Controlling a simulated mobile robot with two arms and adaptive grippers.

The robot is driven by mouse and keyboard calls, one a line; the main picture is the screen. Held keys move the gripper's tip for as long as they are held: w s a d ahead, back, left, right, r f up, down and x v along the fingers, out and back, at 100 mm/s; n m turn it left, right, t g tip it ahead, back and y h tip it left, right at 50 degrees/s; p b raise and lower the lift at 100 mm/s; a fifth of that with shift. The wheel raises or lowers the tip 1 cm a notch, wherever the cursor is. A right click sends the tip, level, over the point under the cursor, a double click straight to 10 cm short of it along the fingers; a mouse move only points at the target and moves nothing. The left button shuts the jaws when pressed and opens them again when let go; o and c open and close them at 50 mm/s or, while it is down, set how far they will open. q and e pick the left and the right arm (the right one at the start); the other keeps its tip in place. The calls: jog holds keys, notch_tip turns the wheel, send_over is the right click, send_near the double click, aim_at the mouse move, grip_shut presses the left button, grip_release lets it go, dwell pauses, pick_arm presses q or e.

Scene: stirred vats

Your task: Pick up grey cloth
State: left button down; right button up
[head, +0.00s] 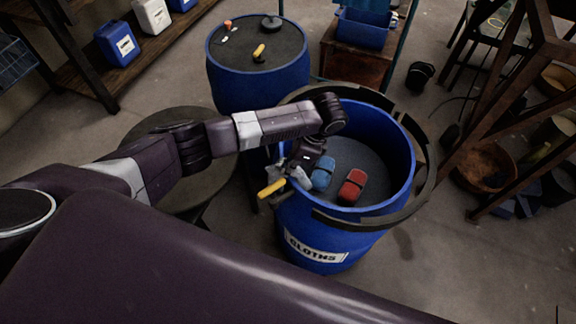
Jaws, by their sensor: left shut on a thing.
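A blue vat (392,231) labelled "CLOTHS" stands at the centre right. A folded blue cloth (321,174) and a folded red cloth (352,187) lie on its dark inner surface. My left gripper (291,177) is at the vat's near left rim, pointing down. It is shut on the light grey cloth (302,178), partly hidden by the fingers. A yellow piece (271,188) shows just left of the fingers; I cannot tell what it belongs to. My right gripper is out of view.
Behind stands another blue vat (262,92) with a yellow item (259,51) and small things on its dark top. A dark curved rail (424,190) runs around the cloths vat. A round dark table (190,188) stands to the left. Wooden beams are at right.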

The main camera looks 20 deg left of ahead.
pick_arm(q)
notch_tip(320, 180, up, 10)
jog(key=p, duration=0.6)
jog(key=shift+w+d+r+p, duration=0.2)
jog(key=shift+w+p, duration=0.1)
